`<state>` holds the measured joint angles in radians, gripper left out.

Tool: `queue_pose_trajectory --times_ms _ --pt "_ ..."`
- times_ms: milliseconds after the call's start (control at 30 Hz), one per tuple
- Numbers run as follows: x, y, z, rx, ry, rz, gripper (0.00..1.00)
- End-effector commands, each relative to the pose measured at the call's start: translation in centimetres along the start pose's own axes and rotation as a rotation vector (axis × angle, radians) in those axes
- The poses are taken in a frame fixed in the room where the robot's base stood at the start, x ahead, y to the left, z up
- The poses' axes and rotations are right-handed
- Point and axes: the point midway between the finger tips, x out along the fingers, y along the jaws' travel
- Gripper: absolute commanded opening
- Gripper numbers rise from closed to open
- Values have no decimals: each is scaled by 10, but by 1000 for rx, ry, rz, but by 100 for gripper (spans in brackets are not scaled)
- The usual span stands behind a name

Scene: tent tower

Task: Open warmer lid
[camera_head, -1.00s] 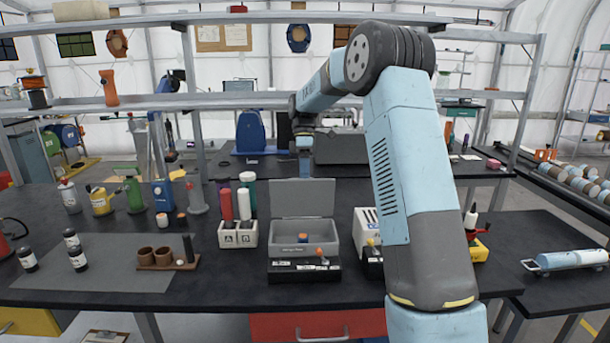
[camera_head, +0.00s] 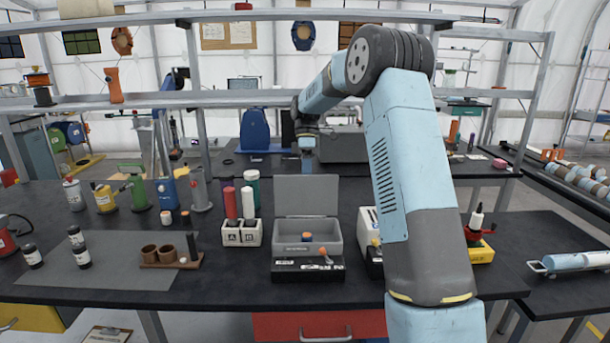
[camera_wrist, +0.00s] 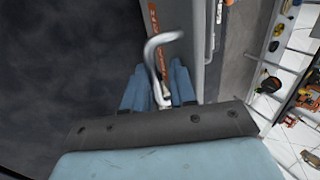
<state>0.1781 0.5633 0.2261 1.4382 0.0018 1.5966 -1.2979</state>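A grey box (camera_head: 282,234) with its flat lid (camera_head: 307,192) standing upright sits on the front black table in the head view; I take it as the warmer, but cannot read its label. A second, closed-looking grey box (camera_head: 340,148) stands on the rear table. My gripper (camera_head: 307,166) points down and appears just above the raised lid's top edge; its depth is unclear. In the wrist view, my two blue fingers (camera_wrist: 160,85) stand apart on either side of a bent metal handle (camera_wrist: 163,42).
A white two-slot holder (camera_head: 242,233) with bottles stands left of the open box. A white device (camera_head: 368,225) stands at its right, partly behind my arm. A brown cup rack (camera_head: 170,258) and dark bottles are further left. A shelf (camera_head: 240,99) crosses behind.

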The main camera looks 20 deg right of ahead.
Motion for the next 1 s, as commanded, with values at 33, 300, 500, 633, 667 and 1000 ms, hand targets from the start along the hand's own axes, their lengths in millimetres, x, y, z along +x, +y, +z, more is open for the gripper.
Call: queue_pose_trajectory --times_ms 33,300,500,633,667,1000 --pt "-1 0 2 3 0 2 31" --pt "-3 0 4 6 0 5 38" --pt "-12 1 4 7 0 7 38" --pt "-31 1 4 7 1 8 38" --pt "-36 2 4 7 1 9 38" --pt "-100 3 3 6 1 7 38"
